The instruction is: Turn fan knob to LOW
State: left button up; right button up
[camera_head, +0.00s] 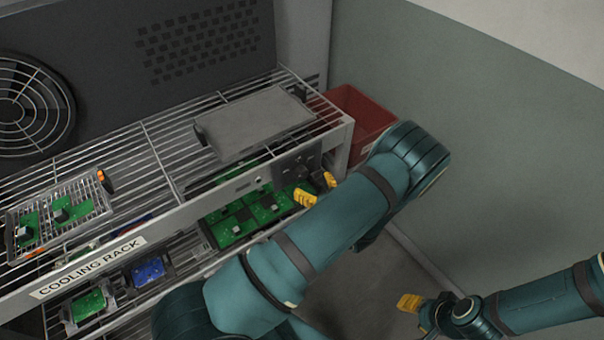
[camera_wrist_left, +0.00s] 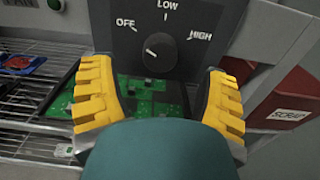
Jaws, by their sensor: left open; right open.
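The fan knob (camera_wrist_left: 158,52) is a dark round dial on a dark panel (camera_wrist_left: 225,12) in the left wrist view. The labels OFF, LOW and HIGH run around it, and its light mark seems to point up-left, towards OFF. My left gripper (camera_wrist_left: 158,95) is open, its yellow fingers on either side below the knob, with nothing seen between them. In the head view my left gripper (camera_head: 317,190) is just in front of the panel (camera_head: 297,172) at the rack's right end. My right gripper (camera_head: 411,303) is at lower right, far from the knob, open and empty.
The wire cooling rack (camera_head: 92,265) holds green boards (camera_head: 240,222) and a grey tray (camera_head: 255,122). A red scrap bin (camera_head: 357,112) stands right of the rack, close to my left arm. A round fan (camera_head: 22,105) is on the back wall at left.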

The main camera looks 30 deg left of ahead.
aim_at(304, 175)
pick_arm(q)
jog(key=shift+x, duration=2.5)
jog(key=c, duration=1.2)
jog(key=shift+c, duration=0.2)
jog(key=shift+m, duration=0.3)
jog(key=m+p, duration=0.2)
jog(key=m, duration=0.2)
jog(key=shift+r+m, duration=0.1)
jog(key=shift+m, duration=0.2)
jog(key=m+p, duration=0.1)
jog(key=m, duration=0.2)
jog(key=shift+m, duration=1.7)
jog(key=shift+p, duration=0.3)
